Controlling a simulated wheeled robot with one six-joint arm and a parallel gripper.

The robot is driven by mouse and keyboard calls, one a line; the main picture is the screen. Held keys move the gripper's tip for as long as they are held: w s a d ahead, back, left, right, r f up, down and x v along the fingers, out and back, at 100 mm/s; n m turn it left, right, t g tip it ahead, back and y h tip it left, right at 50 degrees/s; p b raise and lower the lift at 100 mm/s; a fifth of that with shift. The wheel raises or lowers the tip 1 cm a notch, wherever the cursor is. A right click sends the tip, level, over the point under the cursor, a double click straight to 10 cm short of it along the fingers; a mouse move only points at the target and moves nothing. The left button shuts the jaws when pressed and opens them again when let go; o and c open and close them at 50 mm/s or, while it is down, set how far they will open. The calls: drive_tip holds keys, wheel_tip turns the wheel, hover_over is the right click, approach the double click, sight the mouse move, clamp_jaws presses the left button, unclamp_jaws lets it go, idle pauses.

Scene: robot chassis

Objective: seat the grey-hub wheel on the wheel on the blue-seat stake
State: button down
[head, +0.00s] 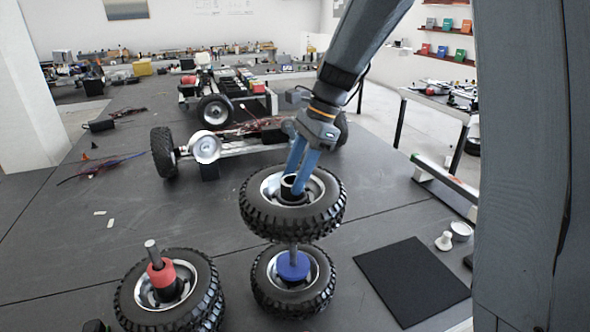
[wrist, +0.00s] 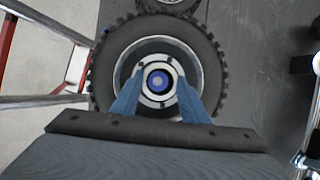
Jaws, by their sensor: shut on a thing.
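My gripper (head: 294,187) is shut on the hub of the grey-hub wheel (head: 248,210), a black knobbly tyre with a silver rim. The hub looks dark in the head view and pale grey in the wrist view (wrist: 213,62). The wheel is held roughly level above the blue-seat stake (head: 293,250). A lower wheel (head: 268,292) lies around that stake, with the blue seat (head: 292,268) in its middle. In the wrist view, blue with a grey centre shows through the held hub's bore, near its middle. The held wheel hides the stake's tip; I cannot tell if it is inside the bore.
A red-seat stake (head: 152,252) with stacked wheels (head: 205,285) stands at the left. A black mat (head: 412,280) lies at the right, near small white parts (head: 444,240). A chassis with wheels (head: 163,153) stands behind. The floor at the left is mostly clear.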

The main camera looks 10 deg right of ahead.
drive_tip(key=b, duration=0.7)
hover_over(296, 263)
drive_tip(key=w, duration=0.1)
drive_tip(key=shift+f, duration=10)
drive_tip(key=shift+f+b, duration=0.45)
drive_tip(key=shift+f, duration=0.45)
drive_tip(key=c, duration=1)
unclamp_jaws()
drive_tip(key=shift+c, duration=0.2)
drive_tip(key=shift+o, duration=0.3)
drive_tip(key=shift+r, duration=0.1)
drive_tip(key=b+v, duration=0.1)
drive_tip(key=v, duration=0.6)
drive_tip(key=shift+r+b, duration=0.35)
